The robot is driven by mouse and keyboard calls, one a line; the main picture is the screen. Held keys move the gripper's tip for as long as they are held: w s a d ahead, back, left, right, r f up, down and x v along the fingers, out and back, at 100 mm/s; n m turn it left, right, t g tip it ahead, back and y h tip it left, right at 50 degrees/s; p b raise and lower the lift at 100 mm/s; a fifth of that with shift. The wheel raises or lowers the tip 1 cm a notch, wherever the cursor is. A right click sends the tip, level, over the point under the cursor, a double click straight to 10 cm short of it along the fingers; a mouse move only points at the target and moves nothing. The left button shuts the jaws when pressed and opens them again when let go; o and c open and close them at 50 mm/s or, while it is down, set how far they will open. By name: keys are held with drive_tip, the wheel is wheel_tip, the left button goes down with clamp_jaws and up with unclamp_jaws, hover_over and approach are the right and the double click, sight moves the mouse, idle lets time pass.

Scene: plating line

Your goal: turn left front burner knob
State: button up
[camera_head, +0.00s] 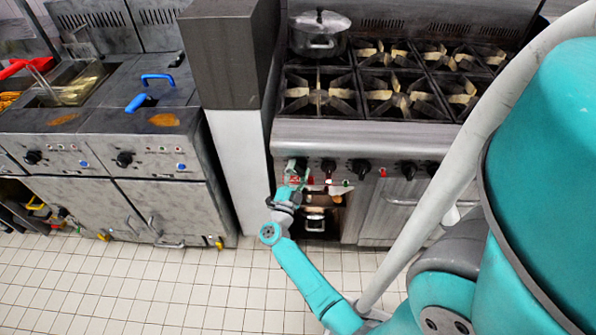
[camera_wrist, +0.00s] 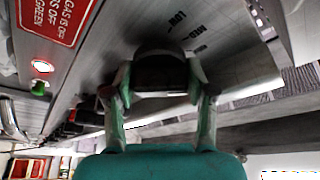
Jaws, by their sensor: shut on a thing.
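The stove's leftmost front knob is dark and sits between my fingers. In the wrist view the black knob (camera_wrist: 160,72) is in the middle, with LOW, MED and HIGH marks on the panel to its right. My gripper (camera_head: 294,174) is at the left end of the stove's front panel, with its green fingers (camera_wrist: 160,84) shut on the knob from both sides. In the head view the gripper mostly hides this knob. The left front burner (camera_head: 319,96) shows no visible flame.
More black knobs (camera_head: 361,167) line the panel to the right. A lidded pot (camera_head: 318,36) stands on the back left burner. A grey pillar (camera_head: 232,60) stands close left of the stove. A red sign (camera_wrist: 55,18) and lit red lamp (camera_wrist: 42,67) are beside the knob. The tiled floor (camera_head: 180,290) is clear.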

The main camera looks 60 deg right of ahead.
drive_tip(key=m+g, duration=0.1)
drive_tip(key=m, duration=0.1)
drive_tip(key=m+y, duration=0.1)
drive_tip(key=m, duration=0.2)
drive_tip(key=shift+r+g, duration=0.15)
drive_tip(key=shift+g, duration=0.25)
drive_tip(key=shift+m+y, duration=0.8)
drive_tip(key=shift+m, duration=1.4)
drive_tip(key=o, duration=1.1)
drive_tip(key=shift+d, duration=0.1)
drive_tip(key=a, duration=1.2)
